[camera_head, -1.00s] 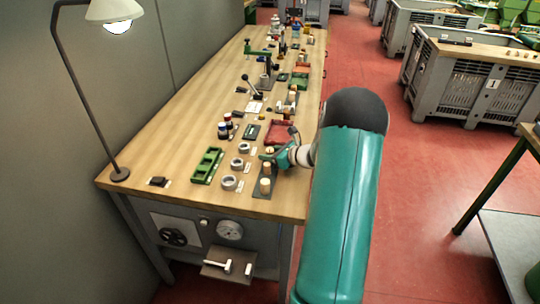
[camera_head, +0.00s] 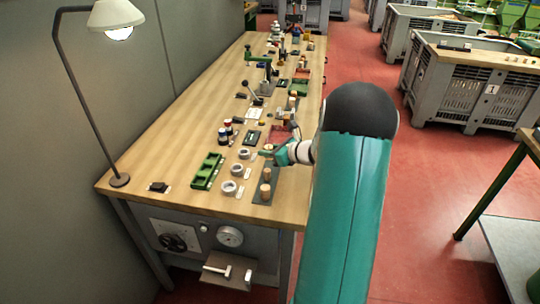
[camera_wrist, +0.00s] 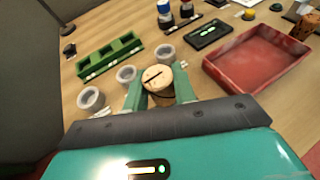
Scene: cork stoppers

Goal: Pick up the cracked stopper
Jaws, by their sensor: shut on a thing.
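A round cork stopper (camera_wrist: 157,79) with a dark crack across its pale top stands between my fingers in the wrist view. My gripper (camera_wrist: 160,95) is shut on it, with one green finger on each side. Its lower part is hidden by the gripper's body. In the head view my gripper (camera_head: 271,153) is over the far part of a dark strip (camera_head: 261,198) on the bench. Two other cork stoppers, a middle one (camera_head: 267,174) and a near one (camera_head: 265,190), stand on that strip, nearer the bench's front edge.
In the wrist view a red tray (camera_wrist: 258,62) lies to the right and several grey rings, one at the left (camera_wrist: 91,98), lie to the left. A green tray (camera_head: 207,170) is farther left. A lamp (camera_head: 117,14) stands at the bench's left corner. Bare wood lies left of the trays.

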